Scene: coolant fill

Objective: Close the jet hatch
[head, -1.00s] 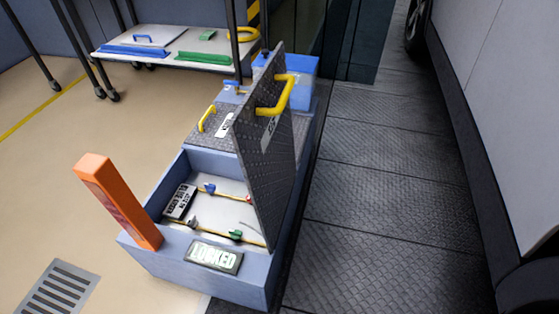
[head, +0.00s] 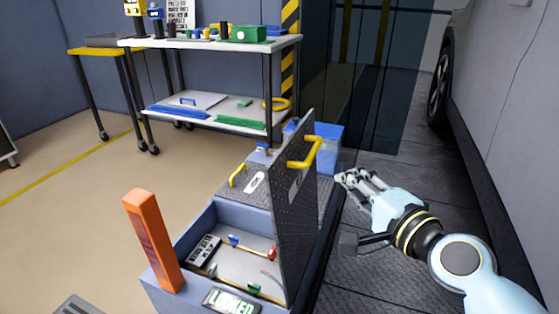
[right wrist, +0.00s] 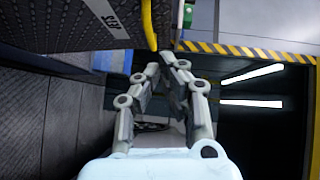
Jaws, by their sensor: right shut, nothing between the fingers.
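The open hatch lid (head: 293,215) is a grey tread-plate panel standing almost upright on the right side of an open blue-grey box (head: 162,294). Its yellow handle (head: 318,153) sticks out to the right near the top. My right gripper (head: 345,178) is shut and empty, to the right of the lid and a little below the handle in the picture, apart from both. In the right wrist view the lid (right wrist: 60,28) fills the top left. The handle (right wrist: 148,25) hangs just above my shut fingertips (right wrist: 161,62). My left gripper is not in view.
Behind the open box is a closed tread-plate lid with its own yellow handle (head: 237,176). An orange post (head: 152,240) rises at the box's front left corner. A lit LOCKED sign (head: 230,300) is at its front. A shelf cart (head: 215,118) stands behind; a vehicle (head: 510,110) is at right.

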